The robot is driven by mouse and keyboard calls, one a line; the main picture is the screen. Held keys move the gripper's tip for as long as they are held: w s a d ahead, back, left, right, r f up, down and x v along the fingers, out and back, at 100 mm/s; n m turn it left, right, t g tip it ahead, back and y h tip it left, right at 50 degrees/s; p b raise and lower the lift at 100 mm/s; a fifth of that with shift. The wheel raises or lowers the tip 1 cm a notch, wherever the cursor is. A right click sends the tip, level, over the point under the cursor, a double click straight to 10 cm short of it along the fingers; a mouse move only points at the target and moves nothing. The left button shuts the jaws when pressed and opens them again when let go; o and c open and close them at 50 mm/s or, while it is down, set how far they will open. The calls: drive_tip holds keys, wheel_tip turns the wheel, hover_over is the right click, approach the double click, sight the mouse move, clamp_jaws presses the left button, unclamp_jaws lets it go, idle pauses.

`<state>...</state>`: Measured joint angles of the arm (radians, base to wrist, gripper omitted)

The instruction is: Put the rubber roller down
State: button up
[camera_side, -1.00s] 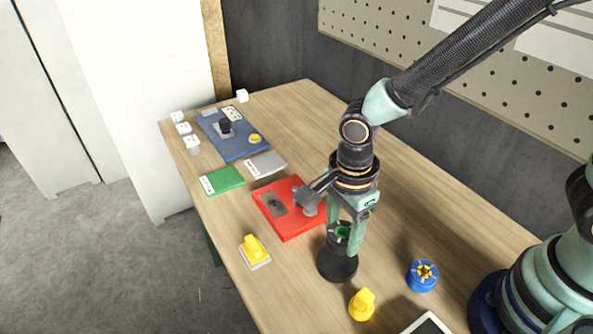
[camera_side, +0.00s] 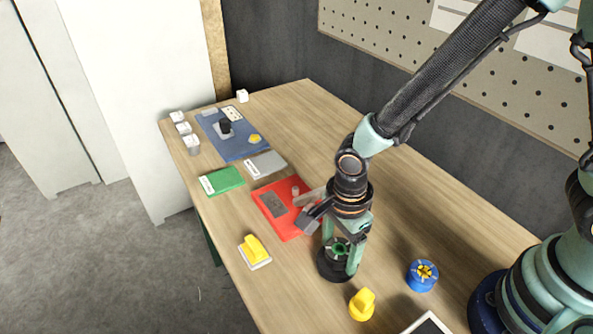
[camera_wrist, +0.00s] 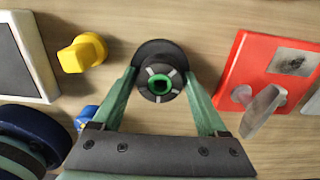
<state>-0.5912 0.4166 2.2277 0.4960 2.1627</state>
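The rubber roller (camera_side: 340,248), which I take to be the dark round piece with a green centre and grey marks, stands upright on a wider black round base (camera_side: 333,270). In the wrist view the roller (camera_wrist: 160,84) sits between my fingers, with the rim of the black base (camera_wrist: 155,50) showing behind it. My gripper (camera_side: 343,258) points down, one finger on each side of the roller. In the wrist view my gripper (camera_wrist: 160,78) looks open, with narrow gaps beside the roller. The roller's lower part is hidden.
A red plate (camera_side: 268,199) with grey fittings lies to the left. Another yellow piece (camera_side: 254,248) is near the table's left edge. Bare wood lies behind my arm.

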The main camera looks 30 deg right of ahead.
sight(339, 248)
idle(0.3)
wheel_tip(339, 248, up, 12)
drive_tip(key=d+r+n+t, duration=0.2)
drive_tip(key=d+r+n, duration=0.3)
drive_tip(key=d+n, duration=0.4)
drive_tip(key=w+d+r+n+t, duration=0.1)
drive_tip(key=d+r+n+t, duration=0.2)
drive_tip(key=d+n, duration=0.6)
wheel_tip(339, 248, up, 3)
drive_tip(key=shift+d+f+t, duration=0.1)
drive_tip(key=shift+d+t, duration=0.15)
drive_tip(key=shift+t, duration=0.05)
